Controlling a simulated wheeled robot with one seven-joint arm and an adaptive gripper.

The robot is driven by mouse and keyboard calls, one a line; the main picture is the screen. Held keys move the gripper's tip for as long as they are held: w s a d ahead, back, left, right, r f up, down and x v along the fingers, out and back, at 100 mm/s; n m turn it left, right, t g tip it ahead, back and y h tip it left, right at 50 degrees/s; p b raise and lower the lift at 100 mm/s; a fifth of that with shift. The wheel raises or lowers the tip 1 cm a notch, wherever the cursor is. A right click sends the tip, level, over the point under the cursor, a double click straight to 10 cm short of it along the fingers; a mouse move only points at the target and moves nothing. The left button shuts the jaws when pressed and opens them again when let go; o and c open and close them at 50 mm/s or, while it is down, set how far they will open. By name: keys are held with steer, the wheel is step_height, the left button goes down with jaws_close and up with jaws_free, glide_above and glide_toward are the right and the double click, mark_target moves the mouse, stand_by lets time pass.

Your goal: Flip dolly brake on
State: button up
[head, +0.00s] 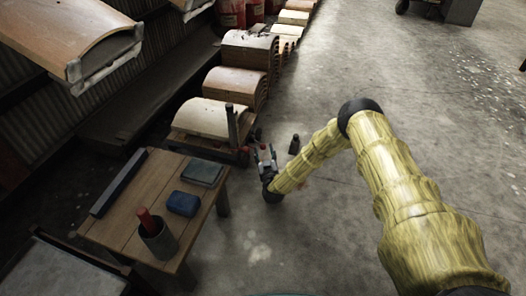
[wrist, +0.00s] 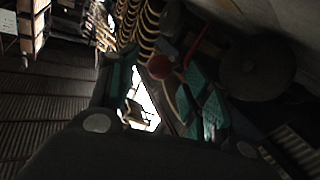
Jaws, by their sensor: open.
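The dolly (head: 185,140) stands at the end of a row of stacked curved panels, with a curved tan panel on it and a dark upright post at its near corner. In the wrist view a red ball-shaped knob (wrist: 160,67) shows just beyond my fingers, with a red bar (wrist: 208,42) and a dark round wheel (wrist: 258,68) to its right. I take the knob to be the brake lever's end. My gripper (head: 264,156) is low beside the dolly's near right corner. It is open, its teal-padded fingers (wrist: 160,88) apart and nothing held. Contact with the knob cannot be told.
A wooden table (head: 140,215) at the left carries a blue box (head: 182,203), a grey-green book-like block (head: 204,172), a long dark bar and a cup with a red-handled item. Curved panels hang at upper left (head: 85,35).

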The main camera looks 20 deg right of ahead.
mark_target(264, 149)
steer(key=shift+w+d+b, duration=0.15)
steer(key=shift+w+b, duration=0.3)
steer(key=shift+w, duration=0.55)
steer(key=shift+w+d+b, duration=0.15)
steer(key=shift+w+b, duration=0.25)
steer(key=shift+w, duration=0.6)
